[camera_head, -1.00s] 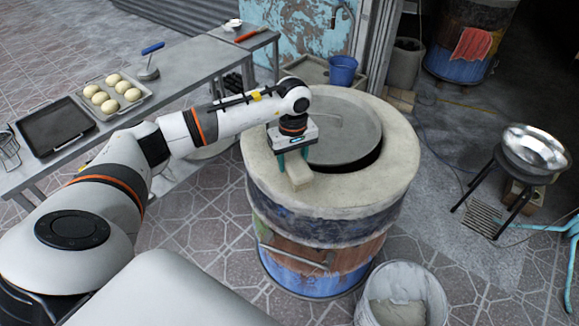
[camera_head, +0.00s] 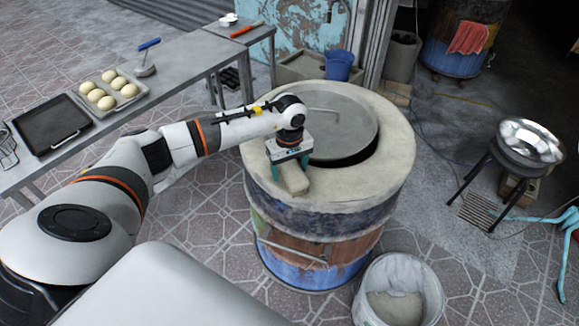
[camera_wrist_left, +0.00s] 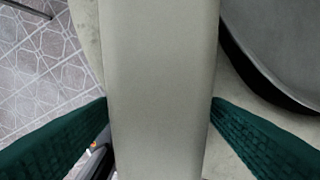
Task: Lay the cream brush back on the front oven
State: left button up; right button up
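The cream brush (camera_head: 295,181) is a pale block at the left front of the rim of the front oven (camera_head: 357,192). My left gripper (camera_head: 291,169) points down over that rim with its green fingers on either side of the brush. In the left wrist view, the brush (camera_wrist_left: 161,90) fills the middle and both fingers meet its sides, so the gripper is shut on it. The brush is at or very near the rim top; whether it touches is unclear. Its underside is hidden. My right gripper is out of view.
A round metal lid (camera_head: 335,125) covers most of the oven mouth beside the gripper. A white bucket (camera_head: 399,270) stands in front. A grey table (camera_head: 185,75) with a dough tray (camera_head: 108,93) is at left. A metal bowl (camera_head: 530,143) on a stand is at right.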

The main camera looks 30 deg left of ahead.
aim_at(290, 165)
pick_arm(q)
jog(key=shift+r, duration=0.1)
jog(key=shift+r, duration=0.2)
notch_tip(290, 165, up, 12)
jog(key=b, duration=0.2)
jog(key=shift+f, duration=0.15)
dwell(0.4)
